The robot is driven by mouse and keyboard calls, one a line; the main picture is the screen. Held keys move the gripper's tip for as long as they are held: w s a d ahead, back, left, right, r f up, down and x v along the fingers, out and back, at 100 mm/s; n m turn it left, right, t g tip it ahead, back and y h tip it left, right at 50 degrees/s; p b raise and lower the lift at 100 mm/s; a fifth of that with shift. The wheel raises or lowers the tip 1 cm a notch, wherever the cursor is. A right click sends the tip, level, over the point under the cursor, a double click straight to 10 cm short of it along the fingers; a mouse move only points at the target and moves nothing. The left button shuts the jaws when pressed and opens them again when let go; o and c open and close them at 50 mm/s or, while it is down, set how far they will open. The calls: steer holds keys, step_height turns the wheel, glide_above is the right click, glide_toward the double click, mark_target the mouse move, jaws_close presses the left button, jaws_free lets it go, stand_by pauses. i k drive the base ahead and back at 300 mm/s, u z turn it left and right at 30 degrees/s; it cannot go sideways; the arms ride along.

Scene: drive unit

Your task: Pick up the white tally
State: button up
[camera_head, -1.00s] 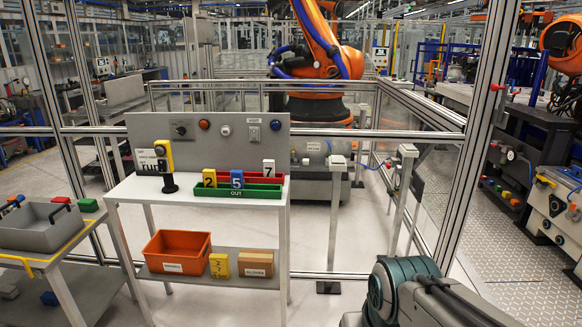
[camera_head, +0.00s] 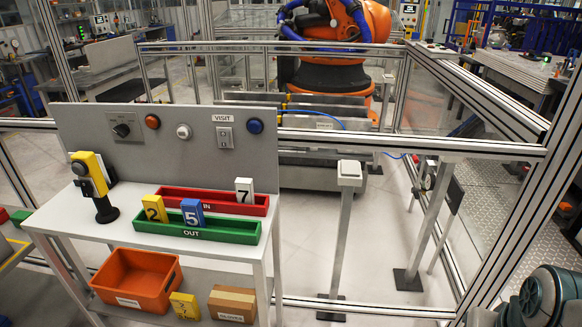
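The white tally (camera_head: 244,190) is marked 7 and stands upright at the right end of the red tray (camera_head: 212,200), labelled IN, on the white table (camera_head: 75,212). A yellow tally (camera_head: 155,208) marked 2 and a blue tally (camera_head: 192,213) marked 5 stand to its left, by the green tray (camera_head: 210,231) labelled OUT. Part of my arm shows at the lower right corner, far from the tallies. My gripper is not in view.
A grey panel with knobs and buttons (camera_head: 180,137) rises behind the trays. A yellow handheld device (camera_head: 90,175) stands at the table's left. An orange bin (camera_head: 137,278) and a cardboard box (camera_head: 232,303) sit on the lower shelf. A post (camera_head: 345,225) stands to the right; frame rails surround the cell.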

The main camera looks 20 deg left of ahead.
mark_target(245, 190)
steer(key=u, duration=0.5)
steer(key=i, duration=1)
steer(key=u, duration=1.25)
steer(key=i, duration=0.4)
steer(key=u, duration=0.35)
